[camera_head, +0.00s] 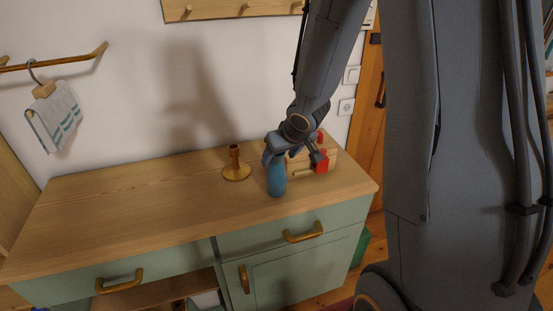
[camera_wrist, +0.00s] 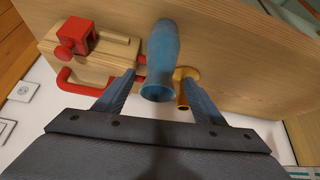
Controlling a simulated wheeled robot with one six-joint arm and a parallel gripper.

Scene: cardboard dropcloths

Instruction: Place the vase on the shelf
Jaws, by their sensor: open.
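The blue vase (camera_head: 277,180) stands upright on the wooden top of a green cabinet (camera_head: 140,205). It also shows in the wrist view (camera_wrist: 160,55), rising between my fingers. My gripper (camera_head: 293,160) is over the cabinet top at the vase, with its jaws open. In the wrist view the two fingers of my gripper (camera_wrist: 160,80) are on either side of the vase, with gaps visible; I cannot tell whether either touches. A wooden board with pegs (camera_head: 230,9) is on the wall above; I cannot tell whether it belongs to the shelf.
A brown candlestick (camera_head: 236,165) stands left of the vase. A wooden block with red parts (camera_head: 321,160) is close on the right, partly behind my gripper. The cabinet top's left side is clear. A cloth (camera_head: 55,115) hangs from a wall rail at the left.

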